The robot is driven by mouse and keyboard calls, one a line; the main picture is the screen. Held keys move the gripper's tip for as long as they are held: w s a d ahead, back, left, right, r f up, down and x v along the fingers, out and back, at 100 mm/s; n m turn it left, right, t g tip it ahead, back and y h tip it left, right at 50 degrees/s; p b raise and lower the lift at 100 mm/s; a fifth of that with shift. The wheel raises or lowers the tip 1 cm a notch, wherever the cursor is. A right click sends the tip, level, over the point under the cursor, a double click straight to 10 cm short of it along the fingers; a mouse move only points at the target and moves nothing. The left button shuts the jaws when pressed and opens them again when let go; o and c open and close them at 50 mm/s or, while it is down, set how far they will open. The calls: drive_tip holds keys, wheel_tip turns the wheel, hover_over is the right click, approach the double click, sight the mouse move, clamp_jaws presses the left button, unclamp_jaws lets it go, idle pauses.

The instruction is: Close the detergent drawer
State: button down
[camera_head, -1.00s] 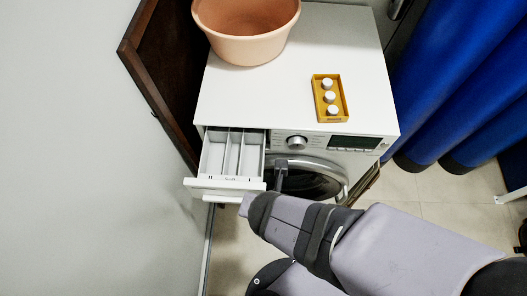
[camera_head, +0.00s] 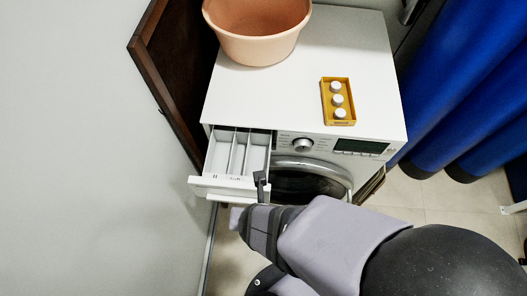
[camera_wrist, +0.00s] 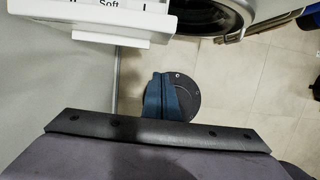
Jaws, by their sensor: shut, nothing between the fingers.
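The white detergent drawer (camera_head: 225,183) is pulled out from the upper left of the washing machine's front (camera_head: 345,165), with its open compartments showing. Its front panel also shows at the top left of the wrist view (camera_wrist: 90,22), with the word "Soft" readable. My gripper (camera_head: 261,182) is shut and empty. In the head view its dark tip is at the right end of the drawer's front panel; I cannot tell whether it touches.
A peach basin (camera_head: 258,32) and a yellow tray (camera_head: 327,112) with three white round pieces stand on the machine top. The round door (camera_head: 310,180) is right of the drawer. A wall is at left, a brown wooden panel (camera_head: 165,85) behind, blue curtains (camera_head: 470,95) at right.

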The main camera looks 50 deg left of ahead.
drive_tip(key=w+a+f, duration=0.3)
drive_tip(key=shift+w+a+f, duration=0.25)
drive_tip(key=shift+f, duration=0.05)
idle(0.4)
